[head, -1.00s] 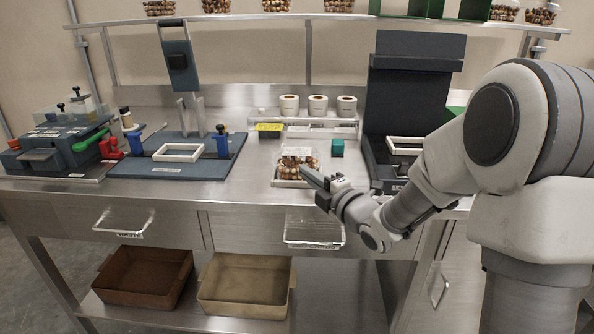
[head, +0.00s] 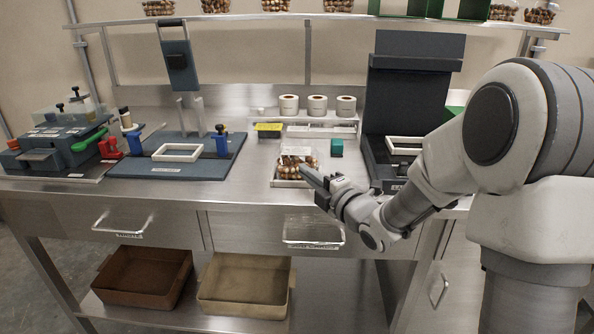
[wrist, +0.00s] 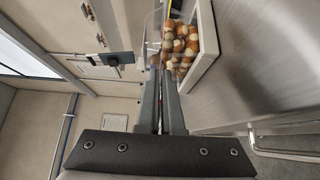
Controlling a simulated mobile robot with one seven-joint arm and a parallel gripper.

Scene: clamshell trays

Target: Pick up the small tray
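The small tray (head: 297,159) is a clear clamshell filled with brown and pale round nuts. It stands at the bench's front, within a white frame (head: 290,184). In the wrist view the small tray (wrist: 180,46) shows at the top beside the white frame (wrist: 203,50). My gripper (head: 306,171) reaches it from the front right. In the wrist view the fingers of my gripper (wrist: 160,72) are nearly together, with the tray's clear edge at their tips. They look shut on that edge; the clear plastic makes the contact hard to see.
A dark upright machine (head: 408,90) is to the right. A blue fixture (head: 190,160) with a white frame is left. A clear drawer handle (head: 313,232) juts out below.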

